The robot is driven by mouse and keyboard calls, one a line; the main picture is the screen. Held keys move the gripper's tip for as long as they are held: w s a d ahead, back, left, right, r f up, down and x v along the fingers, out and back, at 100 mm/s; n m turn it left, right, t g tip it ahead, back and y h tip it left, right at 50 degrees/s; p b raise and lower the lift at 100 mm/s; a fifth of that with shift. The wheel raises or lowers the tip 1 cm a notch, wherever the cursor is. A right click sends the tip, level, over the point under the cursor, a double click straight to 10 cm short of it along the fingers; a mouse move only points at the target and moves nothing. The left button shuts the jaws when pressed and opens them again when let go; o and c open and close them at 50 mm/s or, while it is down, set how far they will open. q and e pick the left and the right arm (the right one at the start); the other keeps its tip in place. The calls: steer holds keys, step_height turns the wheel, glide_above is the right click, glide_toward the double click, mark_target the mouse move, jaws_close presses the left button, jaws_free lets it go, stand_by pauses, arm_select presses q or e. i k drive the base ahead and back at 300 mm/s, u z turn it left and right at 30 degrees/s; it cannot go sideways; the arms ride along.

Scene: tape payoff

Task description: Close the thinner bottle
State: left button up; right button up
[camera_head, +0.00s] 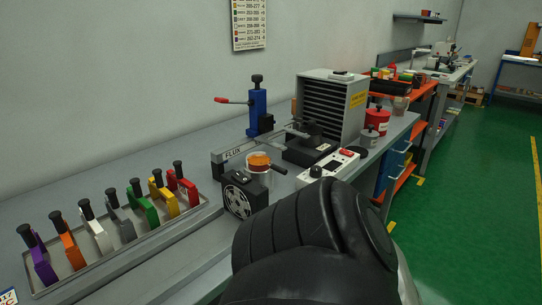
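Two containers stand at the right end of the bench, past the slotted cabinet: a red one (377,119) with a pale label and a grey one (368,138) with a reddish label. I cannot tell whether either is the thinner bottle, or whether a cap is on or off; they are too small. A clear tub (258,166) with orange on top stands mid-bench behind a black reel unit. Neither of my grippers shows. A large black link of my own arm fills the lower middle and hides the bench's front there.
A tray (206,215) of several coloured, black-knobbed holders lies at left. A blue press (257,112) with a red handle, a slotted cabinet (329,100) and a white control box (328,168) crowd the middle. The green floor (470,200) at right is open.

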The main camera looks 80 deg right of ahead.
mark_target(386, 105)
steer(key=z, duration=3.15)
